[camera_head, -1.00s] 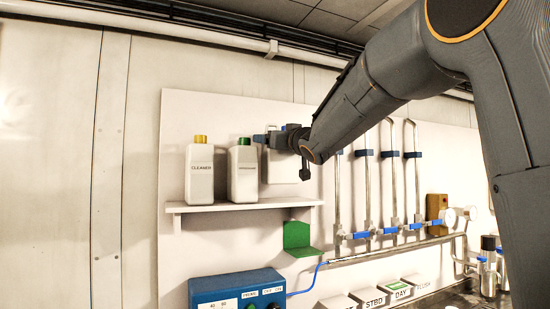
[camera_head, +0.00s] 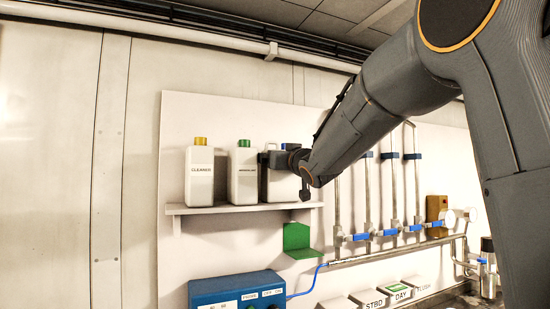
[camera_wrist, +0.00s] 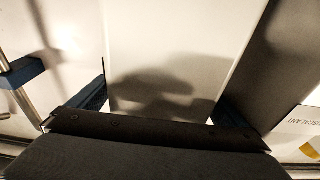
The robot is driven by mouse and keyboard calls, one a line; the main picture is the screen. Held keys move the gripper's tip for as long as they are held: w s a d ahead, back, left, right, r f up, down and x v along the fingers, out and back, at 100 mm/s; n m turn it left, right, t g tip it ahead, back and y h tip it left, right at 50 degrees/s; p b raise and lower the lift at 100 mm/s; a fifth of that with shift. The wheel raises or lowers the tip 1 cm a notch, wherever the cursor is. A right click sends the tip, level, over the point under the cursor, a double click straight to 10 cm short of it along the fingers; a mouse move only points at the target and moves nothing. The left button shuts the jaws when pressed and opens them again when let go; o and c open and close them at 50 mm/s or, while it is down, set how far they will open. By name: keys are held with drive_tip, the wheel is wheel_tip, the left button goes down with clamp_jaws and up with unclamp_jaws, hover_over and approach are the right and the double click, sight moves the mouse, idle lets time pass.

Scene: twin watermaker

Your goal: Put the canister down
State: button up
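In the wrist view the canister's pale face (camera_wrist: 170,40) fills the space between my two blue finger pads (camera_wrist: 160,105), which look to be against both sides. My gripper looks shut on it; the contact is partly hidden.
On the shelf to the left stand a green-capped canister (camera_head: 243,177) close by and a yellow-capped CLEANER canister (camera_head: 199,177). A green bracket (camera_head: 299,240) is below the shelf. Pipes with blue valves (camera_head: 389,231) are to the right. A blue control box (camera_head: 235,289) is lower down.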

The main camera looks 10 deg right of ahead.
sight(280, 172)
drive_tip(key=b+v, duration=0.2)
drive_tip(key=v, duration=1)
drive_tip(key=shift+b, duration=0.4)
drive_tip(key=shift+r, duration=0.1)
